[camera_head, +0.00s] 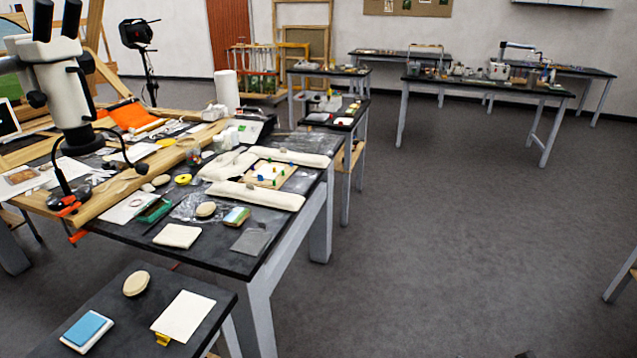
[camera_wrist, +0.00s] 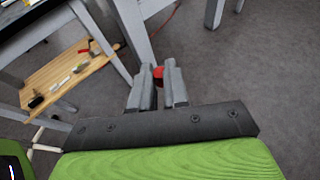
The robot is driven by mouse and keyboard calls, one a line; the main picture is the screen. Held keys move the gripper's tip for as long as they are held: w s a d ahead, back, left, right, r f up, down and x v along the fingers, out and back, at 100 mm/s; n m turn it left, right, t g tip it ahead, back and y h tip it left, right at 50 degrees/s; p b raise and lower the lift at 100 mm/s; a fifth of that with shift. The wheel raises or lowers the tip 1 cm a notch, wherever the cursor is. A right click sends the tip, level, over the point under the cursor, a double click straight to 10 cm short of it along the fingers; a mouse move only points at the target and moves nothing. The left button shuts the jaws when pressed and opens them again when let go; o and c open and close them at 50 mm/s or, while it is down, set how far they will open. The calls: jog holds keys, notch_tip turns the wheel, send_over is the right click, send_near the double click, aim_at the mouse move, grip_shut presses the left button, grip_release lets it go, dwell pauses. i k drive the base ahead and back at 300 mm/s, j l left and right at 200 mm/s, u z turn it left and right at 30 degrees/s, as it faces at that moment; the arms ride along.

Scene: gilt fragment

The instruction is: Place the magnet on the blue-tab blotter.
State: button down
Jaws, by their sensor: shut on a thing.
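My gripper (camera_wrist: 159,84) shows only in the wrist view, with its grey fingers shut on a small red thing (camera_wrist: 158,72), which I take to be the magnet; the fingers hide most of it. It is held above the grey floor, beside a table leg. In the head view, a white blotter (camera_head: 185,313) with a yellow tab lies on the near dark table. Left of it is a white pad with a blue block (camera_head: 87,328) on top. I see no clear blue tab on a blotter, so I cannot tell which is the blue-tab one.
A round beige disc (camera_head: 136,284) lies on the near table (camera_head: 50,305). The long table behind holds a microscope (camera_head: 68,90), cushions and a small board with coloured pegs (camera_head: 268,174). A wooden shelf (camera_wrist: 65,75) with small items is low at left in the wrist view. Open floor lies right.

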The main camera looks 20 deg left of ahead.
aim_at(261, 170)
jog(key=i, duration=1.5)
jog(key=i+u, duration=0.3)
jog(key=i+l+u, duration=0.15)
jog(key=i+u, duration=0.15)
jog(key=i+l+u, duration=0.1)
jog(key=u, duration=0.35)
jog(key=i+l+u, duration=0.1)
jog(key=u, duration=0.3)
jog(key=i+l+u, duration=0.15)
jog(key=u, duration=0.3)
jog(key=l+u, duration=0.2)
jog(key=u, duration=0.2)
jog(key=i+l+u, duration=0.1)
jog(key=l+u, duration=0.15)
jog(key=u, duration=0.2)
jog(key=l+u, duration=0.65)
jog(key=u, duration=0.15)
jog(key=k, duration=0.05)
